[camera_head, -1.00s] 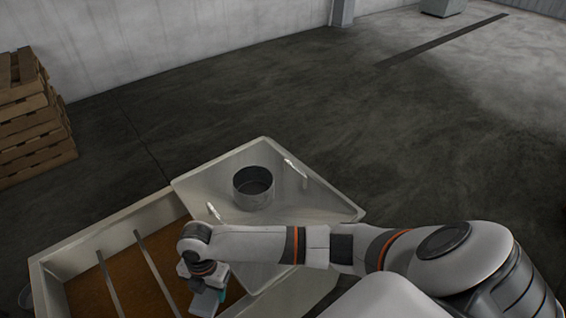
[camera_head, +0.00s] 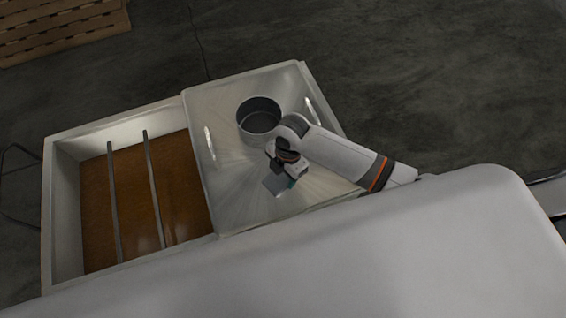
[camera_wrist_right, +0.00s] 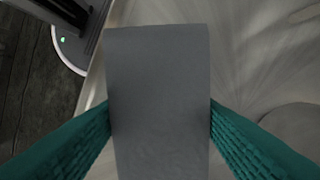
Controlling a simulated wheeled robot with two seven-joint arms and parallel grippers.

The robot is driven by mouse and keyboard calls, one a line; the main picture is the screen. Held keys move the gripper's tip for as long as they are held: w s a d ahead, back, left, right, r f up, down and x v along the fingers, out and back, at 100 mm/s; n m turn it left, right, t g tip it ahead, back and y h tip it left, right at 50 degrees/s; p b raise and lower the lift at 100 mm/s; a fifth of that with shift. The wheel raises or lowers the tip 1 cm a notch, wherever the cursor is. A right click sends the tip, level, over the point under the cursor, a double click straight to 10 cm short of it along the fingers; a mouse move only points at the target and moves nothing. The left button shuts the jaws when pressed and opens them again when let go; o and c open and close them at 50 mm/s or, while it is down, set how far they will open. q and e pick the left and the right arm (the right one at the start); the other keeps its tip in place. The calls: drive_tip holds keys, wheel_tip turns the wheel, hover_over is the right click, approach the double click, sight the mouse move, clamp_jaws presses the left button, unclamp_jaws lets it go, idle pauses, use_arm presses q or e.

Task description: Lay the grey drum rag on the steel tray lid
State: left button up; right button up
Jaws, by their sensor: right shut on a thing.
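The steel tray lid (camera_head: 235,185) covers the right part of a pale tank in the head view, with a white handle near each side. My right gripper (camera_head: 285,181) is over the lid's front right area. In the right wrist view its green fingers are shut on the grey drum rag (camera_wrist_right: 158,100), a flat grey sheet between them. The rag (camera_head: 273,184) shows small below the gripper in the head view. The lid's bare metal (camera_wrist_right: 250,50) lies behind the rag in the wrist view. I cannot tell whether the rag touches it. My left gripper is not in view.
A round dark metal pot (camera_head: 259,118) stands on the lid, just behind my right gripper. The open left part of the tank (camera_head: 62,215) holds brown contents and two bars. Wooden pallets (camera_head: 60,25) stand at the far left. The lid's left front is clear.

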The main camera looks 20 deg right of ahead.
sight(284, 182)
drive_tip(key=shift+f, duration=3)
drive_tip(key=shift+f, duration=0.15)
drive_tip(key=o, duration=0.9)
drive_tip(key=shift+c, duration=0.2)
drive_tip(key=r, duration=0.4)
drive_tip(key=d+r, duration=0.1)
drive_tip(key=r, duration=0.7)
drive_tip(key=shift+w+d+r, duration=0.1)
drive_tip(key=shift+w+d, duration=0.1)
drive_tip(key=shift+w, duration=0.1)
